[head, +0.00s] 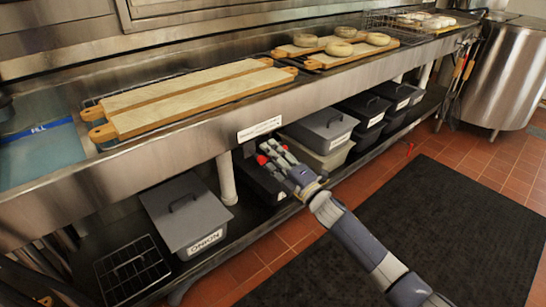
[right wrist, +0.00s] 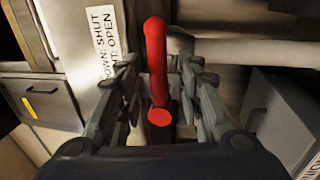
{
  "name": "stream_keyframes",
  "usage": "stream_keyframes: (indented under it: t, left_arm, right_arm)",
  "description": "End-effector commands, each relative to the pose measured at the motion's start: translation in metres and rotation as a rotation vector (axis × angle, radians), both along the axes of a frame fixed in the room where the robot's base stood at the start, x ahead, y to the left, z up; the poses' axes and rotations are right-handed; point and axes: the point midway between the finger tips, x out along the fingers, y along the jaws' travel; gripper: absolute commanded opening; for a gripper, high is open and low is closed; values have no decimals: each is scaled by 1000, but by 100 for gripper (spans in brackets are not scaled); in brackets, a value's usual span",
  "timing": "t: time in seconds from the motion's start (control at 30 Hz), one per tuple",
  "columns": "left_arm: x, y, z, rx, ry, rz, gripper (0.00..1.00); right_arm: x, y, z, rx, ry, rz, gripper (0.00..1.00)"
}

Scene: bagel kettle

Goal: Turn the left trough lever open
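The left trough lever, a red handle (head: 264,159), hangs below the counter's front edge under a white label (head: 259,129). In the right wrist view the red lever (right wrist: 156,62) stands between my right gripper's two fingers, its round end toward the camera. My right gripper (head: 281,160) reaches in from the lower right and is around the lever. Its fingers (right wrist: 160,95) look apart, with a narrow gap on each side of the lever. The label (right wrist: 103,45) in the wrist view reads "down: shut" and "open". My left gripper is not in view.
Boards (head: 190,95) lie on the steel counter, with bagels (head: 340,48) farther right. A grey onion bin (head: 185,215) and other lidded bins (head: 320,128) stand on the lower shelf. A black mat (head: 440,220) covers the floor.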

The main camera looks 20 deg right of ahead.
Motion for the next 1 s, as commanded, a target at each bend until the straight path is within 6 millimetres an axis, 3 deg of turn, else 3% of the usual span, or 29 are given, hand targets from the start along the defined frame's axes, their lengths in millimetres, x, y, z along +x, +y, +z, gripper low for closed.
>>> stream_keyframes:
  t: [0.23, 0.7, 1.0]
  left_arm:
    - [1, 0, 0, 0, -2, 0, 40]
    - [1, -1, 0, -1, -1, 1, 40]
    - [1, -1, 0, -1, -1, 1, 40]
  right_arm:
    - [-18, -7, -5, 1, 1, 0, 33]
    - [-95, -35, -21, 0, 3, 0, 33]
    - [-111, -41, -24, 0, 1, 0, 33]
